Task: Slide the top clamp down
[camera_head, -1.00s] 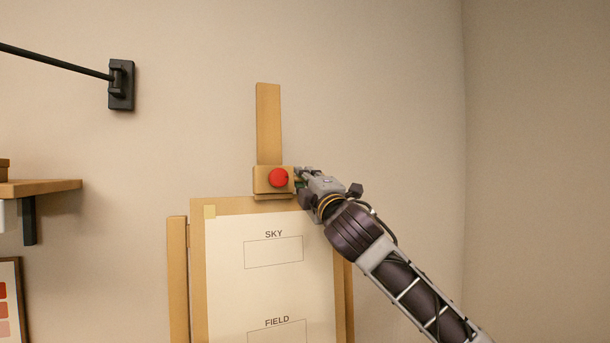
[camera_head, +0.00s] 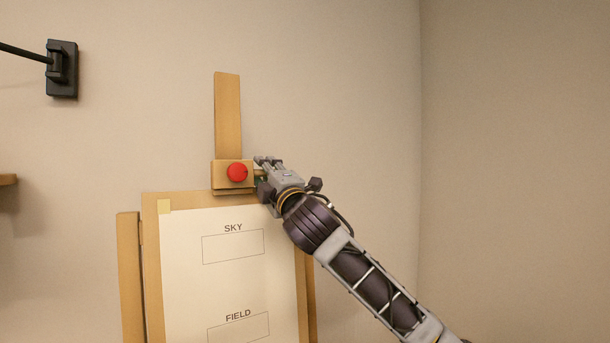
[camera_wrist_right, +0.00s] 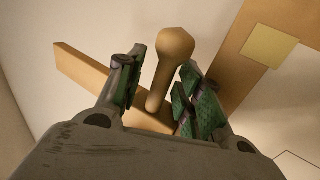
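The top clamp (camera_head: 219,178) is a wooden block with a red knob (camera_head: 237,172) on the easel's upright mast (camera_head: 228,112). Its lower edge appears close to the top edge of the canvas board (camera_head: 188,199). My right gripper (camera_head: 260,164) is at the clamp's right side. In the right wrist view, a round-ended wooden peg (camera_wrist_right: 170,68) stands between the fingers of the right gripper (camera_wrist_right: 160,92). The fingers are apart, with a visible gap on the peg's left; contact on its right is unclear. My left gripper is not in view.
The sheet (camera_head: 235,285) below carries boxes labelled SKY and FIELD. A black wall bracket (camera_head: 62,70) is at upper left, and a shelf end (camera_head: 8,180) shows at the left edge. The wall area right of the mast is clear apart from my arm.

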